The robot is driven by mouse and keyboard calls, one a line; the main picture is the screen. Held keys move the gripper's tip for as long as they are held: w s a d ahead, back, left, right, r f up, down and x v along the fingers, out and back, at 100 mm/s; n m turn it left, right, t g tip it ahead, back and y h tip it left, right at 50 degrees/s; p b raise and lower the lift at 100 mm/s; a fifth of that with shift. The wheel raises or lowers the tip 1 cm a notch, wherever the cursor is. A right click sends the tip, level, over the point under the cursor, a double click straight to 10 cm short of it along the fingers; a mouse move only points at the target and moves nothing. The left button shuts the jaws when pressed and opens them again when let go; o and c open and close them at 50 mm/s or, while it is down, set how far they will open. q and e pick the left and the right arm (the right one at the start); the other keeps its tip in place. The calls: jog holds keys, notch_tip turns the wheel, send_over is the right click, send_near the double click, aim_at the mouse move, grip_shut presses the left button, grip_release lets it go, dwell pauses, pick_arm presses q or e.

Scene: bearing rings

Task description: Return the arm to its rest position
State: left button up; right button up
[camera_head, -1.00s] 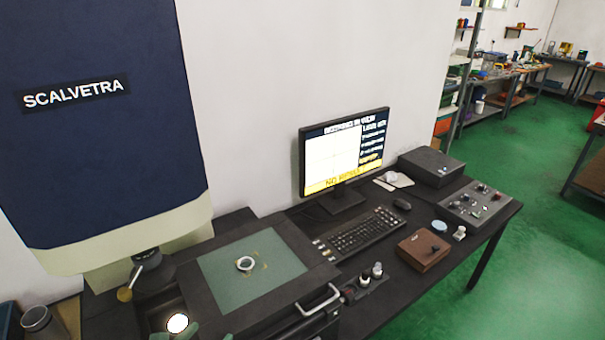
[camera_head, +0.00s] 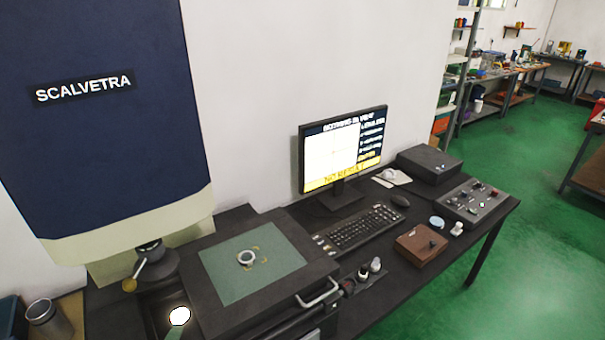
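Neither of my grippers can be made out clearly. A small greenish sliver (camera_head: 175,332) shows at the bottom edge, below a bright round light (camera_head: 179,316); I cannot tell what it belongs to. A pale bearing ring (camera_head: 246,258) lies flat on the green mat (camera_head: 225,287) of the black platform, with nothing touching it from above. The large blue and cream machine marked SCALVETRA (camera_head: 110,130) stands at the left.
The monitor (camera_head: 342,150) shows a yellow bar. In front are a keyboard (camera_head: 358,229), a brown box (camera_head: 421,245), small dark-topped parts (camera_head: 369,268) and a control panel (camera_head: 475,201). A metal handle (camera_head: 318,294) juts from the platform. A metal cup (camera_head: 45,318) stands lower left.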

pick_arm(q)
jog(key=s+a+r+n+g+y, duration=0.2)
jog(key=s+a+n+g, duration=0.3)
jog(key=s+n, duration=0.6)
jog(key=s+d+f+n+g+h+b, duration=0.1)
jog(key=d+f+b, duration=0.15)
jog(key=f, duration=1.35)
jog(key=s+d+f+n+g+h+b, duration=0.1)
jog(key=d+f+h+b, duration=0.15)
jog(key=f, duration=1.25)
jog(key=s+f+n+g+b, duration=0.3)
jog(key=s+f+b, duration=0.1)
jog(key=s+f, duration=1.6)
jog(key=shift+a+f+h+b, duration=0.35)
jog(key=shift+a+f, duration=0.1)
jog(key=shift+f, duration=0.25)
